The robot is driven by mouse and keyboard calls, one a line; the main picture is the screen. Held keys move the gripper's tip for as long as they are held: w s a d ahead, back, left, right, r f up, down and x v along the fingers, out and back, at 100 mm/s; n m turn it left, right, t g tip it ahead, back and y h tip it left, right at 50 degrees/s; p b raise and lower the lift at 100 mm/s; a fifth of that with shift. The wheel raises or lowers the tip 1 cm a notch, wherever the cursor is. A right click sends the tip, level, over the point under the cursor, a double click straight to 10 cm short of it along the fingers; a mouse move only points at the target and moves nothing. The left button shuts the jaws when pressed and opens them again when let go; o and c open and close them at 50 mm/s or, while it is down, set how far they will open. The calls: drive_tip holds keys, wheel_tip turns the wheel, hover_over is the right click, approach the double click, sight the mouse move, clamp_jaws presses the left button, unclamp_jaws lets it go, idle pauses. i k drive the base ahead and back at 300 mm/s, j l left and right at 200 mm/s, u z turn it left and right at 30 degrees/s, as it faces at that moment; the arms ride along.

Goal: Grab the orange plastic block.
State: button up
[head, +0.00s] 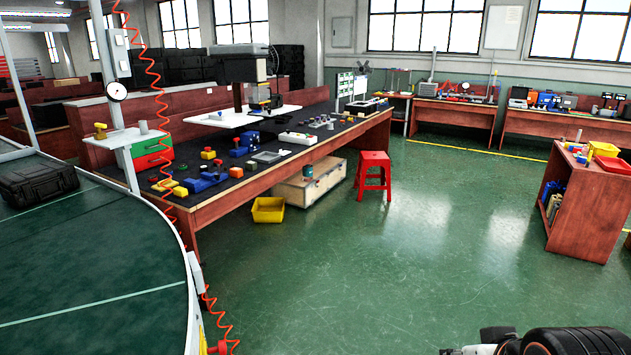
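Part of my arm, black with grey metal parts, shows at the bottom right edge. My gripper (482,347) seems to be at its left end, cut off by the frame, far from the bench. Its fingers cannot be made out.
A curved green conveyor (95,262) with a black case (38,184) fills the left. A red coiled hose hangs beside it. A yellow bin (268,210) and a red stool (373,175) stand by the bench. A wooden cart (590,205) stands right. The middle green floor is clear.

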sight(237, 172)
drive_tip(key=i+u, duration=0.25)
drive_tip(key=i, duration=0.25)
drive_tip(key=i+u, duration=0.2)
drive_tip(key=i, duration=0.35)
drive_tip(key=i+l+u, duration=0.25)
drive_tip(key=i, duration=0.25)
drive_tip(key=i+l+u, duration=0.25)
drive_tip(key=i, duration=0.25)
drive_tip(key=i+l, duration=0.15)
drive_tip(key=i, duration=0.3)
drive_tip(key=i+l, duration=0.1)
drive_tip(key=i, duration=0.3)
drive_tip(key=i+l+z, duration=0.15)
drive_tip(key=i+z, duration=0.3)
drive_tip(key=i, duration=0.65)
